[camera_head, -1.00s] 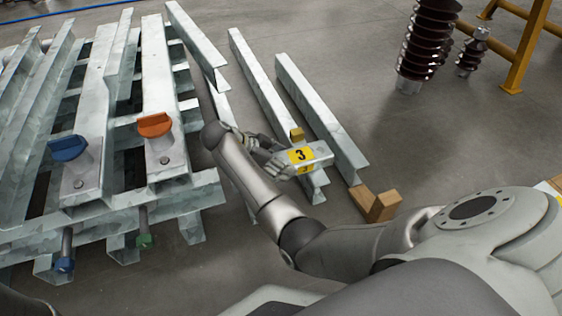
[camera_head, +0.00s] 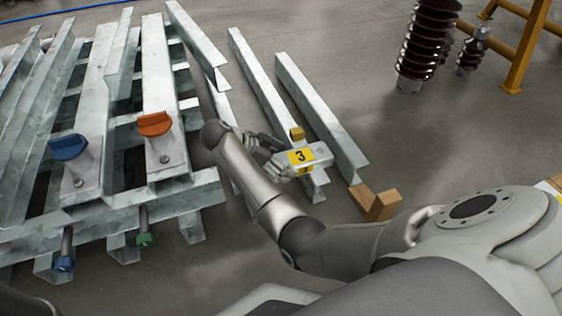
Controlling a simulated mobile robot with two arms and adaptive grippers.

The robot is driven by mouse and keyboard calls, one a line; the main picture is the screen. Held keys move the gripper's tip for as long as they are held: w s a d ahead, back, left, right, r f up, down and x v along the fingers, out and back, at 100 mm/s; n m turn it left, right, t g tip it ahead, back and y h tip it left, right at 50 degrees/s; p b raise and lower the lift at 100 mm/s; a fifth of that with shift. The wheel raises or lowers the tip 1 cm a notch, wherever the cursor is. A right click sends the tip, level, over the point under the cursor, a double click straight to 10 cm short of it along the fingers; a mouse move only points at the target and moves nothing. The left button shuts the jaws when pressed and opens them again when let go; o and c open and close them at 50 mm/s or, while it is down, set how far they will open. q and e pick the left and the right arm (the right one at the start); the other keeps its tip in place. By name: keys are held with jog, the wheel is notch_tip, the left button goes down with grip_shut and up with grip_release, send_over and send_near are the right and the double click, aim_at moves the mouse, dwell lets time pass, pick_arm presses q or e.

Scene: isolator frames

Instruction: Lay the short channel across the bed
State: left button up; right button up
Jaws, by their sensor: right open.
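A short grey metal piece with yellow labels reading 3 (camera_head: 320,153), which looks like the short channel, lies low across the end of a long steel channel. My right gripper (camera_head: 272,160) is open at its left end. The fingers partly overlap it in the picture, and I cannot tell whether they touch it. The bed of galvanised channels (camera_head: 98,110) is at the left, with a blue-topped clamp (camera_head: 69,150) and an orange-topped clamp (camera_head: 155,126) on its near end. My left gripper is not in view.
Long loose channels (camera_head: 318,110) lie on the floor right of the bed. Wooden blocks (camera_head: 378,204) sit at a near channel end, and a small one (camera_head: 297,133) is behind the labelled piece. Brown insulators (camera_head: 428,45) and a yellow frame (camera_head: 520,50) stand behind.

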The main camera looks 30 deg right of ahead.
jog(key=p+v, duration=0.6)
jog(key=v, duration=0.4)
jog(key=shift+a+r, duration=0.15)
jog(key=shift+r, duration=0.3)
jog(key=shift+w+a+r, duration=0.15)
jog(key=shift+a+r, duration=0.2)
jog(key=shift+a, duration=0.2)
